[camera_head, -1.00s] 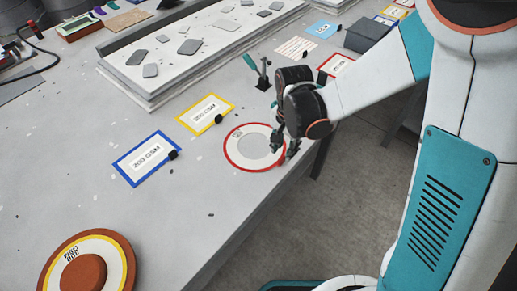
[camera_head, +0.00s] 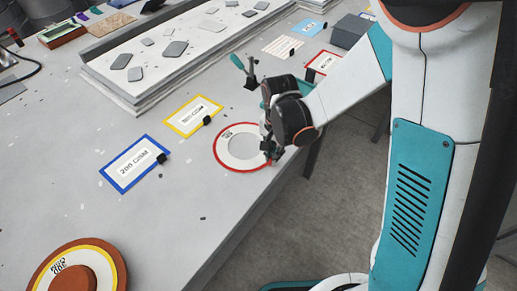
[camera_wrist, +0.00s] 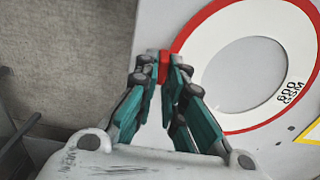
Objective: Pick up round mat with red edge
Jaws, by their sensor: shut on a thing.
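The round mat (camera_head: 226,152) has a red edge, a white ring with dark print and a grey centre. It is at the table's front edge, and in the wrist view (camera_wrist: 301,52) it fills the upper right with "600 GSM" print. My gripper (camera_head: 270,151) is at the mat's right rim in the head view. In the wrist view my gripper (camera_wrist: 163,68) is shut on the rim, with a bit of red between its fingertips. The fingers hide that part of the rim. The mat looks flat, at or very near the table top; I cannot tell whether it is lifted.
A yellow-edged card (camera_head: 180,122) and a blue-edged card (camera_head: 116,171) lie left of the mat. A teal-handled clamp (camera_head: 249,73) stands behind it. A red-edged card (camera_head: 313,61) lies further back. A brown round mould (camera_head: 47,278) is at the lower left. The grey floor is right of the table.

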